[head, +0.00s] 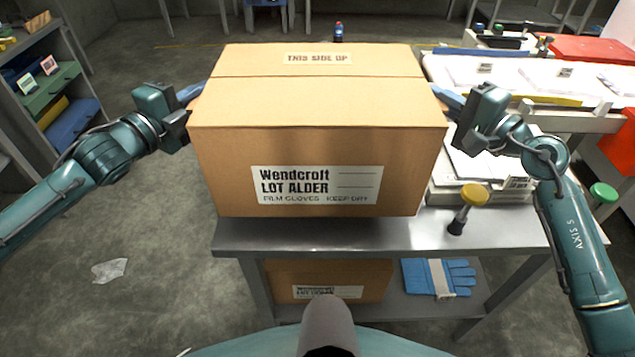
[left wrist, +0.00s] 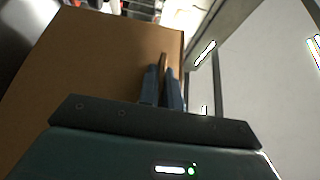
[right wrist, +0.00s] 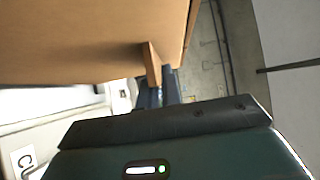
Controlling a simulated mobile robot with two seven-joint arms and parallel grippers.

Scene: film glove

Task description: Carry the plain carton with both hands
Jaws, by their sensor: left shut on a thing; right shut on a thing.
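A large brown carton (head: 318,145) is in front of me, upright, with "THIS SIDE UP" on top and a "Wendcroft LOT ALDER" label on its front. My left gripper (head: 190,93) is at its left side; in the left wrist view its fingers (left wrist: 163,88) are shut on a thin brown tab standing out from the carton (left wrist: 95,60). My right gripper (head: 440,92) is at the right side; in the right wrist view its fingers (right wrist: 157,88) are shut on a similar tab of the carton (right wrist: 80,40). I cannot tell whether the carton's underside touches the metal table (head: 300,235).
White trays (head: 490,72) and a red case (head: 590,48) lie beyond. Another carton (head: 328,283) and blue gloves (head: 438,278) are on the lower shelf. Left floor is mostly clear, beside a shelf unit (head: 50,85).

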